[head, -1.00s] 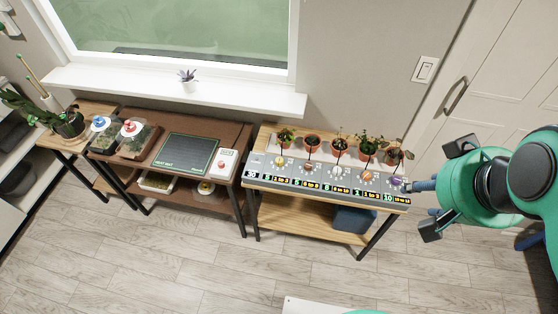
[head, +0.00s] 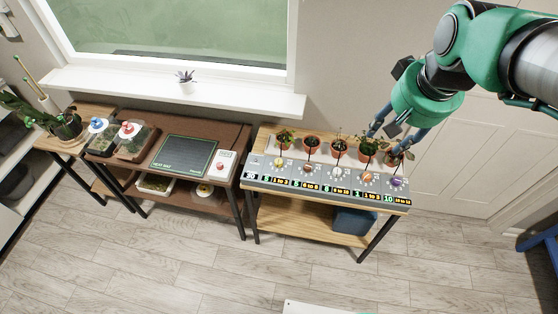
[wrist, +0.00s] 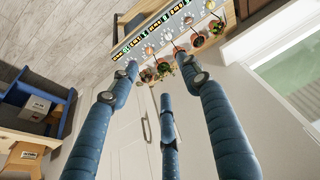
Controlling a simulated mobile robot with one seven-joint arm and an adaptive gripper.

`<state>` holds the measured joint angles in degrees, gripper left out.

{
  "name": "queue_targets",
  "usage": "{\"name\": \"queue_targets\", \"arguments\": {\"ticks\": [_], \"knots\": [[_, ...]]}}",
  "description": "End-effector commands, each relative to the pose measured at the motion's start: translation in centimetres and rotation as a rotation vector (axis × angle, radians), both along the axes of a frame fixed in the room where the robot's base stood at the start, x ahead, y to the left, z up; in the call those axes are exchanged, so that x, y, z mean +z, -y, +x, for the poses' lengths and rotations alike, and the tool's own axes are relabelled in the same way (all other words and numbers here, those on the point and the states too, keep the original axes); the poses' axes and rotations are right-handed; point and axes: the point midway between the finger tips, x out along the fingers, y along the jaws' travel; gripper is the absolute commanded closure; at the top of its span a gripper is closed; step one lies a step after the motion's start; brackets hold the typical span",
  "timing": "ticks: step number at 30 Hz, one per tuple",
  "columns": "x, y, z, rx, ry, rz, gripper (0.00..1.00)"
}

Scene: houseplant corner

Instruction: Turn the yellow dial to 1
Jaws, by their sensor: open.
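The yellow dial (head: 280,162) is the leftmost of several dials on a grey panel (head: 262,182) on a light wooden table. It also shows at the top of the wrist view (wrist: 210,5). The setting its pointer marks is too small to read. My gripper (head: 388,138) is open and empty, above the panel's right end near the rightmost plants, well to the right of the yellow dial. In the wrist view its blue fingers (wrist: 158,66) are spread apart. They appear clear of the dials, though one finger overlaps the panel's far end in the picture.
Small potted plants (head: 311,142) stand in a row behind the dials. The other dials include a purple one (head: 397,182) at the right end. A brown table with a heat mat (head: 186,154) stands to the left. A blue bin (head: 354,220) sits below. The floor in front is clear.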

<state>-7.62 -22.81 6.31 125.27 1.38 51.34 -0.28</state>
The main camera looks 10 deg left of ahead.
Motion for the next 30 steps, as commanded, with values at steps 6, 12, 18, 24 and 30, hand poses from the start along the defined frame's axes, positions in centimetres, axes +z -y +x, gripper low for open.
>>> {"name": "queue_targets", "arguments": {"ticks": [6,12,18,24,30], "knots": [[-2.5,-3.3,5.2,0.046,-0.054,-0.002,0.53],[-5.3,-6.6,9.5,0.085,-0.1,-0.004,0.53],[-8.9,-10.2,13.6,0.125,-0.145,-0.009,0.53],[-13.3,-14.1,17.1,0.164,-0.19,-0.015,0.53],[-18.4,-18.2,20.1,0.202,-0.235,-0.024,0.53]]}}
